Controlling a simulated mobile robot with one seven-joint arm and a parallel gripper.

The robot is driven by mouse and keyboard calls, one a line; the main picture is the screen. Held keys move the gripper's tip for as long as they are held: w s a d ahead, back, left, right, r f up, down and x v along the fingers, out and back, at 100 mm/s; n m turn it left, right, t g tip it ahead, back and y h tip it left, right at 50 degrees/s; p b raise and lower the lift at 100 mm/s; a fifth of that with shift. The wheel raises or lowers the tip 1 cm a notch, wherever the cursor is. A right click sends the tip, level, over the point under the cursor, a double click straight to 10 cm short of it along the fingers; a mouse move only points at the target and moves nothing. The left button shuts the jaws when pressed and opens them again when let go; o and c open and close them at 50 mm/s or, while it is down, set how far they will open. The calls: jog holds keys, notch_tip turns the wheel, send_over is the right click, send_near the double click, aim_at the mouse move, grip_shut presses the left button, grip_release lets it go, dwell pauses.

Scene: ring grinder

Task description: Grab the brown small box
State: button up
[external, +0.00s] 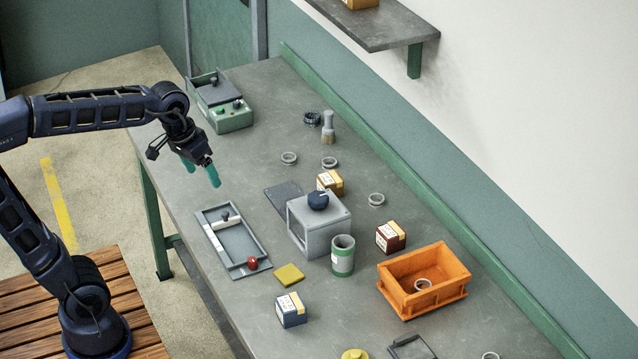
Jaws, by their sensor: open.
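A small brown-tan box (330,182) with a pale label stands on the workbench, just behind a grey block-shaped machine with a dark knob (312,222), which hides part of its lower side. A second brown-tan box (360,4) sits on the wall shelf, cut off by the top edge of the picture. My gripper (203,173) has teal fingers, is open and appears empty. It hangs over the left side of the bench, to the left of the box on the bench and well apart from it.
Near the box lie metal rings (376,199) and a dark flat plate (283,196). A dark red box (390,237), an orange bin (428,279), a green-banded cup (342,255) and a blue box (291,310) stand nearer the front. A grey tray (236,243) lies below my gripper.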

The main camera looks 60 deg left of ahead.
jog(key=w+a+n+g, duration=0.1)
jog(key=w+a+n, duration=0.3)
jog(key=w, duration=1.1)
jog(key=n+g+h, duration=0.3)
jog(key=n+h, duration=0.1)
jog(key=n, duration=0.6)
send_over(330, 177)
jog(key=a, duration=0.3)
jog(key=f, duration=2.5)
jog(key=shift+w+d+f, duration=0.15)
jog(key=shift+d+f, duration=0.1)
jog(key=shift+f, duration=0.05)
jog(key=shift+w+a+f, duration=0.1)
jog(key=shift+f, duration=0.3)
jog(key=x, duration=1)
jog(key=shift+a+f, duration=0.1)
jog(key=shift+f, duration=0.2)
jog(key=c, duration=1.2)
